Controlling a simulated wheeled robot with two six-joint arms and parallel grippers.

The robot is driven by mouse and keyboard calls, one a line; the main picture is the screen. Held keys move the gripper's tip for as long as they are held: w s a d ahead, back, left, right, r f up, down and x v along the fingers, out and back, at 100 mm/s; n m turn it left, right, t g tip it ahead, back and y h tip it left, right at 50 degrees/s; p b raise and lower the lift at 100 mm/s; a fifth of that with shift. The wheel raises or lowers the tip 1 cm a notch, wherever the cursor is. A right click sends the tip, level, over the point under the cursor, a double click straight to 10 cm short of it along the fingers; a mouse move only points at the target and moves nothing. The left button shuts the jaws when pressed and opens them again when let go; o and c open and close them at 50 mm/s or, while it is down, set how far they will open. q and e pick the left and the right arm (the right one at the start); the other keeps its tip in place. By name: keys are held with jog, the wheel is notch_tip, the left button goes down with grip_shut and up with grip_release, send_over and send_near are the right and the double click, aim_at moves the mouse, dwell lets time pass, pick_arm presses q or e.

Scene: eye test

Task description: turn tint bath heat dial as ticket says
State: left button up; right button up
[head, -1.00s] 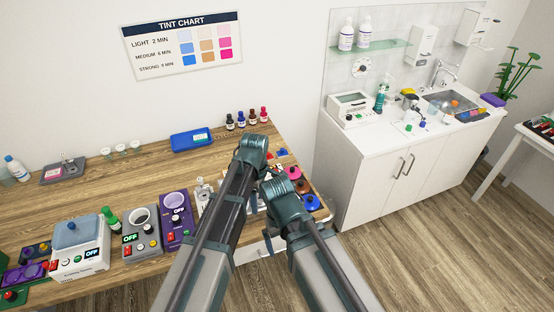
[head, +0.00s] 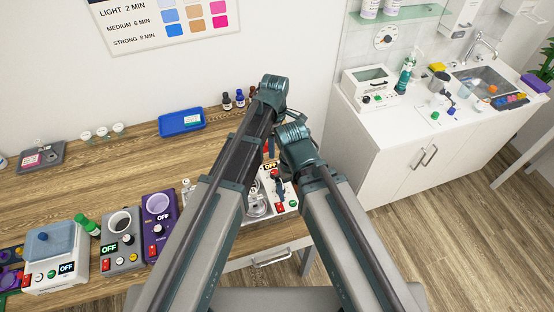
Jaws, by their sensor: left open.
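Several small heating units stand along the table's front, and I cannot tell from their labels which is the tint bath. A white unit with a blue lid (head: 44,243), a grey unit with a round well (head: 119,222) and a purple unit (head: 158,205) each show OFF. Another pale unit (head: 291,191), partly hidden by my arms, shows OFF beside a red switch and a green button. My left gripper (head: 278,185) is small and dark, open over this pale unit, largely hidden by the arms; contact with a dial is unclear. My right gripper is not visible. A small card (head: 193,119), too small to read, lies in a blue tray (head: 170,127).
A wall tint chart (head: 165,22) lists light 2 min, medium 6 min and strong 8 min. Small bottles (head: 239,98) stand at the table's back. A white sink counter (head: 395,125) is at right. The table's middle left is clear wood.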

aim_at(274, 172)
pick_arm(q)
jog(key=f+b, duration=1.3)
jog(key=b, duration=0.1)
jog(key=shift+s+a+f, duration=0.1)
jog(key=shift+s+f, duration=0.25)
jog(key=shift+f, duration=0.05)
jog(key=shift+r, duration=0.1)
grip_shut()
